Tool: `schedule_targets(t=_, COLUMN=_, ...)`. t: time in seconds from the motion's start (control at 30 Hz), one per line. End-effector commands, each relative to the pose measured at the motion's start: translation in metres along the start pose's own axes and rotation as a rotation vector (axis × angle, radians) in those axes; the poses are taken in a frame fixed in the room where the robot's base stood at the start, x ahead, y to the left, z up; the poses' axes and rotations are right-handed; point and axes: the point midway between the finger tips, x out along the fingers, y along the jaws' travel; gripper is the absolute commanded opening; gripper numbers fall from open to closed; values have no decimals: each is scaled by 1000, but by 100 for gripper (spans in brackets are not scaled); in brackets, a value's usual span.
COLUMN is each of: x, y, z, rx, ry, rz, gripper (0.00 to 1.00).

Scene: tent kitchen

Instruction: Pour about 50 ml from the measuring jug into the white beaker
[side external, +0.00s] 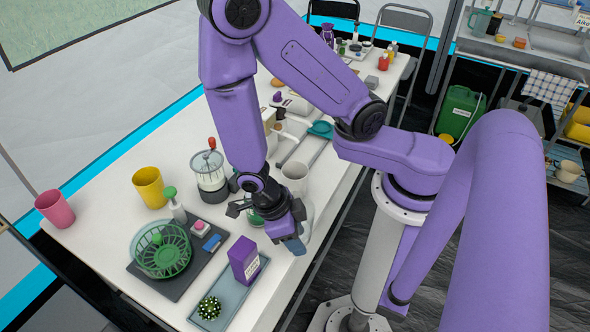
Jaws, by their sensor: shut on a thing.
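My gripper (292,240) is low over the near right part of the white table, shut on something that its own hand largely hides. A pale, see-through shape (307,216) shows just right of my gripper and looks like part of the measuring jug; its handle, level and tilt cannot be made out. A white cup-shaped vessel (295,175), likely the white beaker, stands upright just behind my gripper, near the table's right edge. Its inside is too small to read. I see no liquid stream.
A purple box (244,260) stands on a grey-blue tray (226,311) in front of my gripper. A green spinner basket (160,249), a yellow cup (149,187), a pink cup (54,208) and a glass press (209,175) stand to the left. Utensils crowd the table behind.

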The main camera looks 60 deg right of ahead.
Motion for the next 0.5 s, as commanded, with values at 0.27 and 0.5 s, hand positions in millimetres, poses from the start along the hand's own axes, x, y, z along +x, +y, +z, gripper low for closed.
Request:
schedule_targets(t=0.27, x=0, y=0, z=0, rx=0, ry=-1, rz=0, gripper=0)
schedule_targets(t=0.5, x=-4, y=-5, z=-2, rx=-16, ry=-6, rz=44, gripper=0)
